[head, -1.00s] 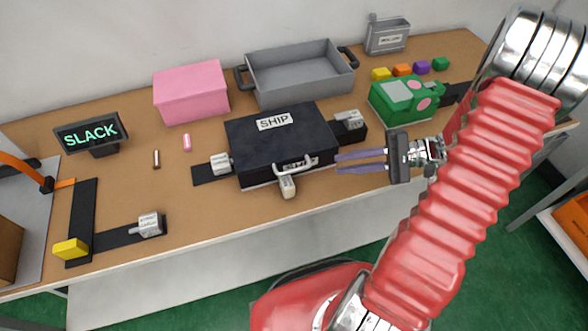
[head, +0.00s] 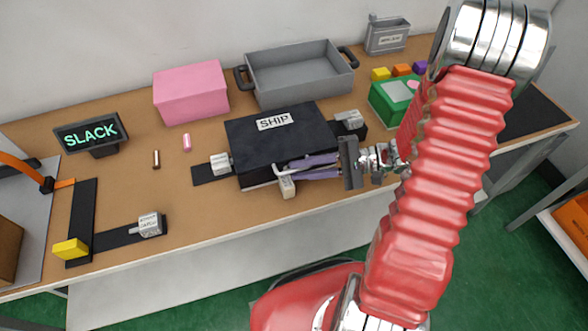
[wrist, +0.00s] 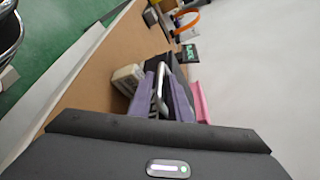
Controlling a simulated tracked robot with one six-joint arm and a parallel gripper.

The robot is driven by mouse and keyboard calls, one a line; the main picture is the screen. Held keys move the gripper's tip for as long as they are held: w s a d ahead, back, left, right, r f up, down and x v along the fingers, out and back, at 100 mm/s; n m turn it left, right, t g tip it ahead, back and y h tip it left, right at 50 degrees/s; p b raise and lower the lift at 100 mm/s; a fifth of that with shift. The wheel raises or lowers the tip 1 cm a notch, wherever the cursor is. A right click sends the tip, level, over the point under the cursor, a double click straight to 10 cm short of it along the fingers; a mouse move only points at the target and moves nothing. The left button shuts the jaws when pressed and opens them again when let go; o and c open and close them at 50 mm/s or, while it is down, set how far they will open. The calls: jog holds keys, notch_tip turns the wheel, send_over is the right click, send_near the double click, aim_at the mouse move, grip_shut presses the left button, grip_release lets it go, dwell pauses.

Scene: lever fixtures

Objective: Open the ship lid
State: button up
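The black SHIP box (head: 262,140) stands on the bench with its lid down and a SHIP label on top. A pale bar handle (head: 279,177) is on its front side. My gripper (head: 288,169) has its two purple fingers at the front of the box, at the handle, pointing left. In the wrist view the silver handle (wrist: 161,82) shows between the spread fingers (wrist: 157,74). The fingers look apart, one on each side of the handle; contact cannot be told. The fingers hide part of the handle and of the box front.
Grey latch-like blocks sit left (head: 220,163), right (head: 350,121) and front (head: 288,187) of the box. A grey tray (head: 300,88) and pink box (head: 191,92) stand behind. A green box (head: 395,103) is at right, partly behind my arm. A SLACK sign (head: 91,133) stands left.

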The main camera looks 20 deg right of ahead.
jog(key=shift+x, duration=1.2)
jog(key=shift+c, duration=0.2)
grip_shut()
